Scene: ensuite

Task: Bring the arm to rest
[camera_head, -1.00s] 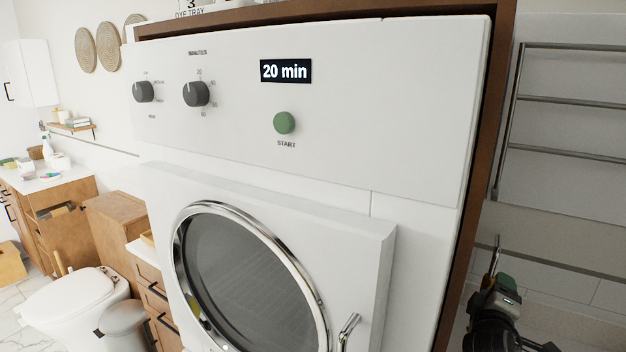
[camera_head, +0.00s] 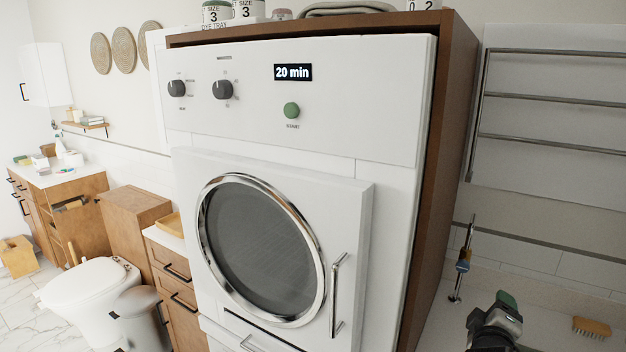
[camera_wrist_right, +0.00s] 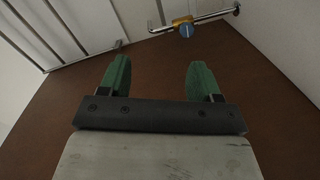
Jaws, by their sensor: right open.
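My right gripper (camera_wrist_right: 158,80) shows in the right wrist view with its two green fingers apart and nothing between them. In the head view my right gripper (camera_head: 505,300) is at the lower right, beside the dryer's wooden housing and apart from it. The white dryer (camera_head: 390,180) fills the middle of the head view, with its round-windowed door closed. Its display (camera_head: 293,72) reads 20 min, above a green start button (camera_head: 291,110). My left gripper is not in view.
A wooden housing (camera_head: 450,100) surrounds the dryer. A towel rail (camera_head: 560,100) hangs on the right wall. A brush (camera_head: 591,327) lies on the surface at lower right. A toilet (camera_head: 90,295) and wooden cabinets (camera_head: 135,220) stand at left.

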